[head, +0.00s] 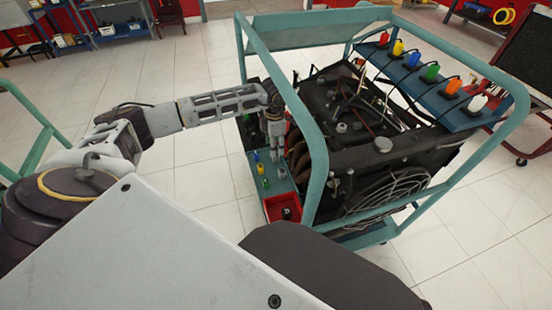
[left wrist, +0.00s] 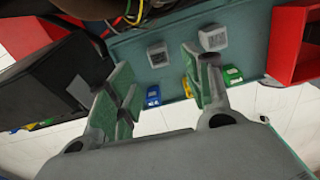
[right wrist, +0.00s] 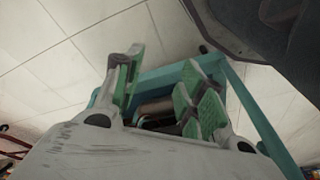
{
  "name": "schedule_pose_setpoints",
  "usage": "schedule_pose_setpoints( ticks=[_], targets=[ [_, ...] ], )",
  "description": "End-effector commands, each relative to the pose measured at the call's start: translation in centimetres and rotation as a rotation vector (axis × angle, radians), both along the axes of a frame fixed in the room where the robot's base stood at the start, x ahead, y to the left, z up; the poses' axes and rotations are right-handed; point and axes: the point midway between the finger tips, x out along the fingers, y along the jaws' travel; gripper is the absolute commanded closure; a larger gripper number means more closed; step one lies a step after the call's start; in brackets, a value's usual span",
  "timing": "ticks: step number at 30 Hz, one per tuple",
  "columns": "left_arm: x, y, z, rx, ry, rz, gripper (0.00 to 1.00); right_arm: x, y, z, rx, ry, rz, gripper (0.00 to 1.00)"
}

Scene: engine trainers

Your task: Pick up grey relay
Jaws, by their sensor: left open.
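In the left wrist view, two small grey relays sit on the blue-green shelf: one (left wrist: 158,54) left of centre and one (left wrist: 212,38) to its right, close behind the right finger. A grey block also shows in the head view (head: 282,172), on the shelf below my gripper. My left gripper (head: 276,150) points down over the shelf at the engine stand. In its wrist view (left wrist: 160,92) the fingers are spread, with nothing held between them. My right gripper (right wrist: 165,85) is open and empty; it is not seen in the head view.
Blue (left wrist: 152,96), yellow (left wrist: 188,86) and green (left wrist: 232,75) fuses lie close to the relays. A red bin (head: 283,207) stands at the shelf's near end. The teal frame (head: 312,150) and engine (head: 370,150) crowd the gripper's right side. Tiled floor is clear.

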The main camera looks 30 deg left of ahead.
Motion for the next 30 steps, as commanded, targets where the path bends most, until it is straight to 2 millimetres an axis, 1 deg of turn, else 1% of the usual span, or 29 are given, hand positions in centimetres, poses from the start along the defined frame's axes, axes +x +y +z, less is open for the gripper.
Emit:
schedule_pose_setpoints(
  ticks=[1,5,17,23,30],
  targets=[
    [0.0,0.0,-0.6,0.0,0.001,0.0,0.5,0.0,0.0,0.0,0.002,-0.003,0.0,0.6],
    [0.0,0.0,-1.2,0.001,0.001,0.0,0.5,0.1,0.1,0.3,0.003,-0.005,0.0,0.6],
    [0.0,0.0,-1.5,0.0,0.0,0.0,0.5,0.1,0.1,0.3,0.003,-0.006,0.001,0.6],
    [0.2,-0.1,-3.1,0.0,0.001,0.0,0.5,0.2,0.2,0.3,0.007,-0.012,0.001,0.6],
    [0.3,-0.2,-5.7,0.0,0.001,0.001,0.5,0.7,0.4,1.8,0.019,-0.041,0.002,0.6]
  ],
)
